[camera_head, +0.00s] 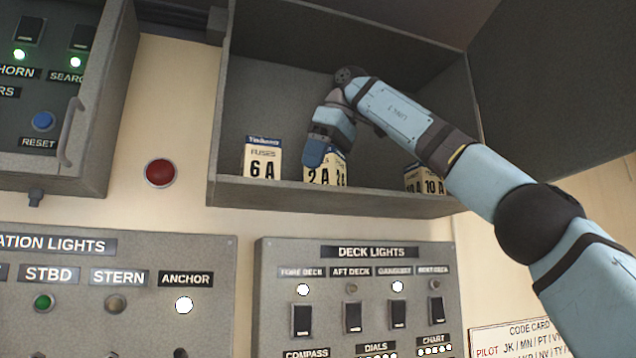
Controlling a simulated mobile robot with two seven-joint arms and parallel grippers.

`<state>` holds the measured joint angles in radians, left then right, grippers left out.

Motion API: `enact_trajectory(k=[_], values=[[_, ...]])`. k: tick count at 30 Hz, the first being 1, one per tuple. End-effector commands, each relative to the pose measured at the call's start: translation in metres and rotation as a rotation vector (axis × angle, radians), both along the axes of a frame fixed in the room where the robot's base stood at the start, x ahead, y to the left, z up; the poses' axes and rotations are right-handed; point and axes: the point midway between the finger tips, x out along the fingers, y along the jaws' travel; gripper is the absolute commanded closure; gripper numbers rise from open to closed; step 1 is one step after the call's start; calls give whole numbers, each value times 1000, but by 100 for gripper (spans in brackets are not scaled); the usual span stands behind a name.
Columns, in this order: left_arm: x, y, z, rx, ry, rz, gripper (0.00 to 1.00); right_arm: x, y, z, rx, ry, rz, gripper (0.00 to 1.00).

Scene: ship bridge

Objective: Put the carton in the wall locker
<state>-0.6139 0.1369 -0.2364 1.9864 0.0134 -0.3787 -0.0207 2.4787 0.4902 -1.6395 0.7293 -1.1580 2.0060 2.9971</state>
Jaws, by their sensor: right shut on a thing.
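The wall locker (285,100) is an open grey box on the wall, with its door (560,85) swung out to the right. My right arm reaches into it from the right. My right gripper (318,160) points down inside the locker, shut on the 2 A carton (319,176). That carton is cream with a dark top and stands at or just above the locker floor; I cannot tell if it touches. My gripper hides its upper part. A 6 A fuse carton (262,160) stands to its left. My left gripper is not in view.
10 A cartons (412,180) stand at the locker's right, partly behind my arm. The locker has a raised front lip (330,197). A grey cabinet with a handle (68,135) and a red button (160,172) are to the left. The deck lights panel (375,268) is below.

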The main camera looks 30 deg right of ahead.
Motion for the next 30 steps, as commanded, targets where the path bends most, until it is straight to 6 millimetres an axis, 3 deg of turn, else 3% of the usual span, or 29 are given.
enact_trajectory(k=[11, 12, 15, 23, 30], values=[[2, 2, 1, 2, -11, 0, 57, 0, 1, -5, -2, 4, -1, 75], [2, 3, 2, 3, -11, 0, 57, 0, 1, -4, -3, 4, -1, 27], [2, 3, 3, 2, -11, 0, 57, 0, 1, -3, -2, 4, -1, 11], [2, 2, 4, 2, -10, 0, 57, 0, 1, -1, -3, 4, -1, 11], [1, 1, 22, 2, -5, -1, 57, -10, -6, 33, -4, 1, -4, 11]])
